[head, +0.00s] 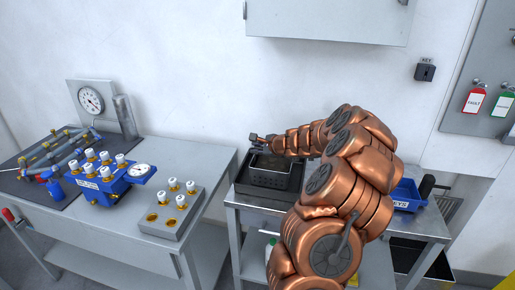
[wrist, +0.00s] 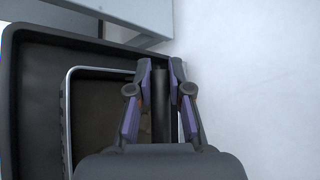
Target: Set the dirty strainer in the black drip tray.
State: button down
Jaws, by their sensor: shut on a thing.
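The dirty strainer (head: 273,179) is a dark basket at the tray on the right cart. In the wrist view the strainer (wrist: 69,120) has a pale metal rim and a brownish inside. The black drip tray (head: 240,187) lies around and under it; its dark wall shows in the wrist view (wrist: 14,110). My gripper (head: 258,140) is at the far side of the strainer, its fingers (wrist: 160,72) shut on a dark upright part of it. The strainer appears inside the tray outline; I cannot tell whether it touches the tray floor. My gripper hides part of the strainer.
The left bench holds a blue valve block (head: 105,187), a grey block with white-capped fittings (head: 170,212) and a gauge (head: 91,99). The wall is close behind the cart. A grey wall cabinet (head: 330,18) hangs above.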

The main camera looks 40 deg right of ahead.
jog(key=c, duration=1.1)
grip_release()
jog(key=shift+s+r, duration=0.1)
jog(key=b+v, duration=0.1)
jog(key=v, duration=1)
jog(key=shift+s+r+b, duration=0.2)
jog(key=shift+s+b, duration=0.15)
